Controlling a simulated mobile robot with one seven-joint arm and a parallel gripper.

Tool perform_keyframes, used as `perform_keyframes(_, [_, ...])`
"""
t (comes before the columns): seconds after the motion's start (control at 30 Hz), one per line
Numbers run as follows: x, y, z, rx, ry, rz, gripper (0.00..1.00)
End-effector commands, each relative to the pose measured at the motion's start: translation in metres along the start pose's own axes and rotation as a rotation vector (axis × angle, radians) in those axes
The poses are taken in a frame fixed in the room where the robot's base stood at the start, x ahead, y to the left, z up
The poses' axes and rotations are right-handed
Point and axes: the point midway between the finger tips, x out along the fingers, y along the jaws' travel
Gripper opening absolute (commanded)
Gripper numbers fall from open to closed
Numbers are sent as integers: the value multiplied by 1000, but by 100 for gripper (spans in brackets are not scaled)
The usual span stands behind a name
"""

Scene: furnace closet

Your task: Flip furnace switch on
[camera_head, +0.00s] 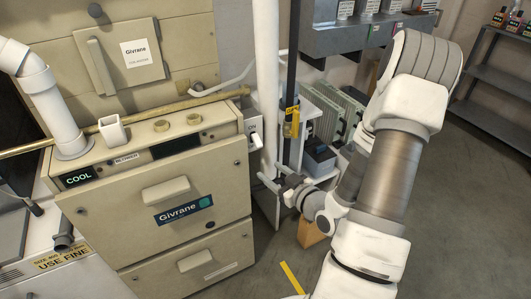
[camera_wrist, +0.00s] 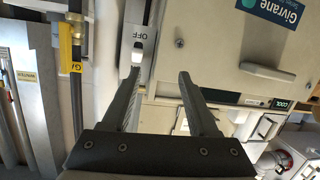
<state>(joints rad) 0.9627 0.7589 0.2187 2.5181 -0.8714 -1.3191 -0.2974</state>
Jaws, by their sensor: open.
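The furnace switch (camera_head: 256,139) is a pale box with a white lever on the right side of the beige furnace (camera_head: 110,215). In the wrist view the white lever (camera_wrist: 138,50) sits beside a plate marked OFF, near the tip of the left finger. My gripper (camera_head: 270,172) is just below and slightly right of the switch in the head view. In the wrist view my gripper (camera_wrist: 161,74) is open, with nothing between its two fingers. I cannot tell whether a finger touches the lever.
A white vertical pipe (camera_head: 267,70) and a dark pipe with a yellow tag (camera_head: 291,122) stand close behind the switch. A shelf with a blue-grey box (camera_head: 319,160) is behind my arm. Metal shelving (camera_head: 495,85) stands at right. The floor at right is clear.

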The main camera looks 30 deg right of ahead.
Motion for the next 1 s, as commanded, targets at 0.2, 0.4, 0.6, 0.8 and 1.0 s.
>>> perform_keyframes(0.2, [-20,13,21,97,168,80,60])
perform_keyframes(0.4, [-24,17,21,112,209,100,60])
perform_keyframes(0.6, [-16,19,22,107,210,98,60])
perform_keyframes(0.8, [-8,21,21,106,210,98,60])
perform_keyframes(1.0, [0,20,19,107,209,98,60])
